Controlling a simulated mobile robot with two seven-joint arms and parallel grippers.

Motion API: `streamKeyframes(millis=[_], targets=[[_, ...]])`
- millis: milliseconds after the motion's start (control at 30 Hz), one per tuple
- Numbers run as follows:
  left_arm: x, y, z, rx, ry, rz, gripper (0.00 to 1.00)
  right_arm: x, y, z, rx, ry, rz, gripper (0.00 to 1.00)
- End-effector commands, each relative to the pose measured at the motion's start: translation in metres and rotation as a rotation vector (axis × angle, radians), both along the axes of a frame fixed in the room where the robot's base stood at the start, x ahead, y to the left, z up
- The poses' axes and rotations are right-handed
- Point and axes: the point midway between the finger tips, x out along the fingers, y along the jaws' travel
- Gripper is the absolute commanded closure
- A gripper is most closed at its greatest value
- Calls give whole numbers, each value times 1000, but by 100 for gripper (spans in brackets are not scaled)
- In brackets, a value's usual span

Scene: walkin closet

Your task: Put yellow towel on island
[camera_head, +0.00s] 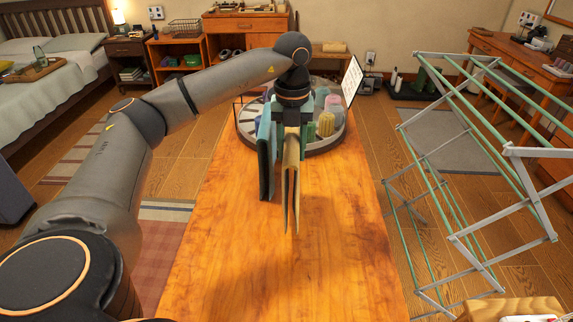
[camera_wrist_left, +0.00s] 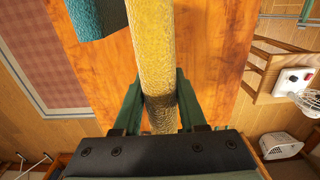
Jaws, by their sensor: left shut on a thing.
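The yellow towel (camera_head: 291,185) hangs folded and upright from my left gripper (camera_head: 291,122), over the wooden island top (camera_head: 225,265). In the left wrist view the yellow towel (camera_wrist_left: 151,45) runs as a long strip between the two fingers of the left gripper (camera_wrist_left: 158,100), which are shut on it. I cannot tell whether its lower edge touches the island. A teal towel (camera_head: 265,165) hangs just left of it, and it also shows in the left wrist view (camera_wrist_left: 95,15). What holds the teal towel is hidden. My right gripper is not in view.
A round grey tray (camera_head: 338,138) with several coloured items stands at the island's far end, partly behind my arm. A green and silver drying rack (camera_head: 450,190) stands to the right. The near half of the island top is clear.

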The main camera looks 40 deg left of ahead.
Motion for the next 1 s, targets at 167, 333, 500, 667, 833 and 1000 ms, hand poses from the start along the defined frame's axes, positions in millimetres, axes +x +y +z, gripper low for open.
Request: streamKeyframes(millis=[167, 333, 500, 667, 833, 1000], targets=[[-9, 9, -14, 1, 2, 2, 100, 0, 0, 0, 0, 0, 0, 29], [-8, 8, -38, -1, 1, 0, 100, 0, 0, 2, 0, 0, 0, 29], [-8, 8, -44, 0, -1, 0, 100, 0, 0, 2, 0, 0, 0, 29], [-7, 8, -44, 0, -1, 0, 100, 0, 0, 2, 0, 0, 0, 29], [-8, 8, -46, 0, 0, 0, 53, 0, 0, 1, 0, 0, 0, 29], [-8, 8, -46, 0, 0, 0, 33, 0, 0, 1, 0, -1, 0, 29]])
